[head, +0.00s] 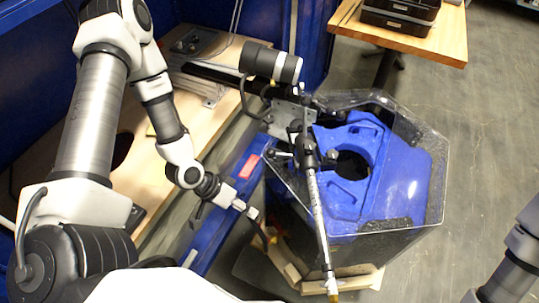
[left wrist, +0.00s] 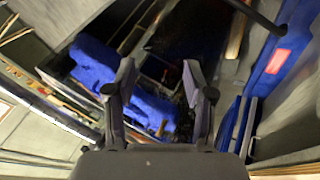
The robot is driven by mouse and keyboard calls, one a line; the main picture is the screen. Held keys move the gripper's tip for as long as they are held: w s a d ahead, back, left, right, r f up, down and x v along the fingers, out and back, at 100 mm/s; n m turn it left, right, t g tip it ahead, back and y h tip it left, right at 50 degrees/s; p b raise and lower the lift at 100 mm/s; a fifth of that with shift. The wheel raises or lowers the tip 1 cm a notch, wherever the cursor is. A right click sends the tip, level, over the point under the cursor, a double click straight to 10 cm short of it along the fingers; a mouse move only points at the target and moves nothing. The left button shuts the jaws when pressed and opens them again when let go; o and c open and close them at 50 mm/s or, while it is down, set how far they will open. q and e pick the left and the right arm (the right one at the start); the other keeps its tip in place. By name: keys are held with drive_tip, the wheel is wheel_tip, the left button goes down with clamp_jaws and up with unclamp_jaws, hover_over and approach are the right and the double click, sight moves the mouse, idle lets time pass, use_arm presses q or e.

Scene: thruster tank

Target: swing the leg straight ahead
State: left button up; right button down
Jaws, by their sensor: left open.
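The leg (head: 317,215) is a thin silver rod. My right gripper is out of view.
The clear-walled tank (head: 425,135) holds a blue insert (head: 400,180) with a round hole. A black and silver cylinder (head: 270,63) is mounted at its rim. A wooden bench (head: 150,185) stands left. A wooden table (head: 440,40) with black cases stands behind.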

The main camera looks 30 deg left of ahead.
use_arm(q)
drive_tip(key=w+a+t+h, duration=0.1)
drive_tip(key=w, duration=0.1)
drive_tip(key=m+t+h, duration=0.3)
drive_tip(key=m+t, duration=0.2)
approach(267, 152)
wheel_tip(267, 152, down, 2)
drive_tip(key=w+d, duration=0.2)
drive_tip(key=shift+m+h, duration=0.3)
drive_tip(key=shift+m, duration=0.1)
drive_tip(key=b+x, duration=0.7)
drive_tip(key=shift+a+f+b, duration=0.1)
drive_tip(key=shift+a+b, duration=0.05)
drive_tip(key=shift+b, duration=0.15)
drive_tip(key=shift+w+d, duration=0.25)
drive_tip(key=shift+d, duration=0.05)
clamp_jaws()
